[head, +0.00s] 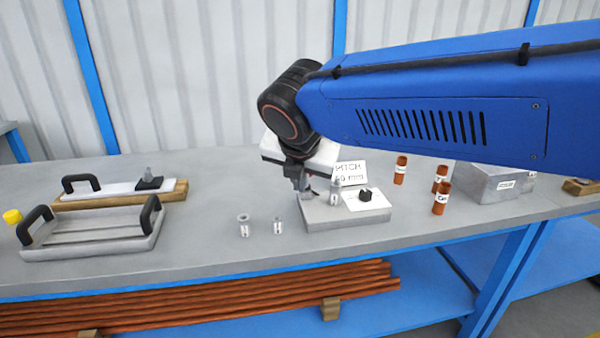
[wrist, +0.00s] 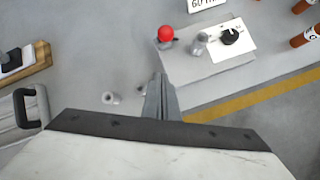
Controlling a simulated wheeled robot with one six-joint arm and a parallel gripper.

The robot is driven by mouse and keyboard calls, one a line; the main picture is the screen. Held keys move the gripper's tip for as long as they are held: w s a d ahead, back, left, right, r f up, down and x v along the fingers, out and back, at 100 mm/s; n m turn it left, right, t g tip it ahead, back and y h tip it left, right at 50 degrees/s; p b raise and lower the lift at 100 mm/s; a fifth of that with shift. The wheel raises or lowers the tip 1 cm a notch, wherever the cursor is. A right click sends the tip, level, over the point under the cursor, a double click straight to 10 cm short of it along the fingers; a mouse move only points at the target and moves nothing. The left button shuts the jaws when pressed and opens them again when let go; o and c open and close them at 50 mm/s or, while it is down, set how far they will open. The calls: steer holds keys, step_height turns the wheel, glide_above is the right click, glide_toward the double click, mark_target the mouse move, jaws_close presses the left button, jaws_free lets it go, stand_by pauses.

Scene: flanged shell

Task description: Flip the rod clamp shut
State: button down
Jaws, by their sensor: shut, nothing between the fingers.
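A pale grey block (head: 345,216) stands on the bench and also shows in the wrist view (wrist: 195,82). On it in the wrist view are a red ball knob (wrist: 166,33) on a small grey fitting, which looks like the rod clamp, and a short grey post (wrist: 199,43). A black knob (wrist: 231,36) sits on a white plate beside them. The head view shows the post (head: 336,194), but the red knob is hidden there. My gripper (head: 305,194) is shut and empty near the block's left end; its fingers (wrist: 159,80) point towards the block. Whether the clamp is open is unclear.
Two small metal cylinders (head: 243,226) (head: 278,226) stand left of the block. Several copper-coloured tubes (head: 441,198) and a grey box (head: 490,184) stand to the right. A handled tray (head: 95,250) and a wooden board (head: 175,193) lie left.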

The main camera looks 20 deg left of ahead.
steer(key=w, duration=0.1)
steer(key=w+f, duration=0.1)
steer(key=w, duration=0.3)
steer(key=shift+w+a+f, duration=0.15)
steer(key=shift+w+a, duration=0.1)
steer(key=shift+a, duration=0.1)
steer(key=w+a+r+g+h, duration=0.2)
steer(key=w+a+g, duration=0.3)
steer(key=w, duration=0.4)
steer(key=shift+w+a+h, duration=0.15)
steer(key=shift+a+h, duration=0.2)
steer(key=shift+h, duration=0.25)
stand_by(0.6)
steer(key=shift+w+f, duration=0.1)
stand_by(0.4)
